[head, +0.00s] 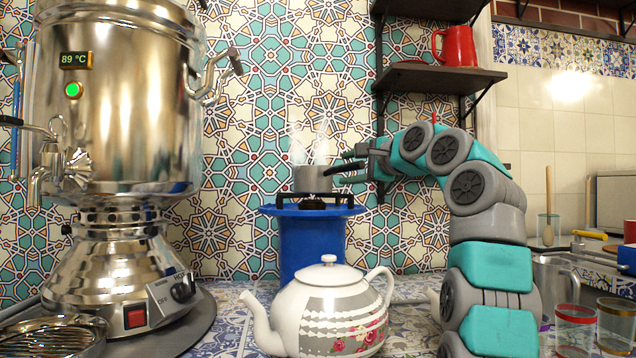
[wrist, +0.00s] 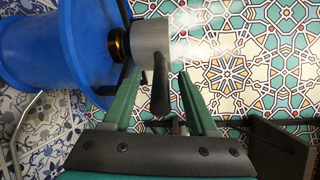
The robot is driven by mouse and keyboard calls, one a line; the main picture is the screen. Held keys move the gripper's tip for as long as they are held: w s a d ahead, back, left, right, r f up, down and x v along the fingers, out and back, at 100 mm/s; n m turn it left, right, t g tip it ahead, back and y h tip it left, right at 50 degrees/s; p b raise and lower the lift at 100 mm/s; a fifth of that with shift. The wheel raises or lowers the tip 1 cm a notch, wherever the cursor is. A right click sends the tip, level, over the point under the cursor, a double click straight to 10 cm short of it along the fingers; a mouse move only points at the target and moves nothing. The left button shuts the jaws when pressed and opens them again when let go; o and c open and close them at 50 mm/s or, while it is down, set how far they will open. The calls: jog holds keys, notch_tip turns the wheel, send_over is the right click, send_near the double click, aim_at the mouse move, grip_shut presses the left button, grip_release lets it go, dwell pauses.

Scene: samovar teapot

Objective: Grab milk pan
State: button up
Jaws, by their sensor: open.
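The small grey milk pan (head: 313,179) sits on the burner of a blue stove (head: 312,243) in the head view, with steam above it. Its dark handle (head: 346,167) points right, toward my gripper (head: 352,160). In the wrist view the pan (wrist: 150,44) stands upper centre with its black handle (wrist: 161,95). My gripper (wrist: 157,78) is open there, one green finger on each side of the handle. The handle appears between the fingers, and I see no clear contact. Its far end is near the gripper's palm.
A large metal samovar (head: 118,120) stands at left. A white floral teapot (head: 335,312) stands in front of the stove. A shelf (head: 445,77) with a red mug (head: 457,46) is above my arm; a dark shelf edge (wrist: 270,145) shows lower right in the wrist view.

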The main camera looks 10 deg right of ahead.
aim_at(330, 178)
jog(key=p+x, duration=0.1)
jog(key=x, duration=0.1)
jog(key=shift+w+a, duration=0.15)
jog(key=shift+w, duration=0.25)
grip_shut()
dwell(1.1)
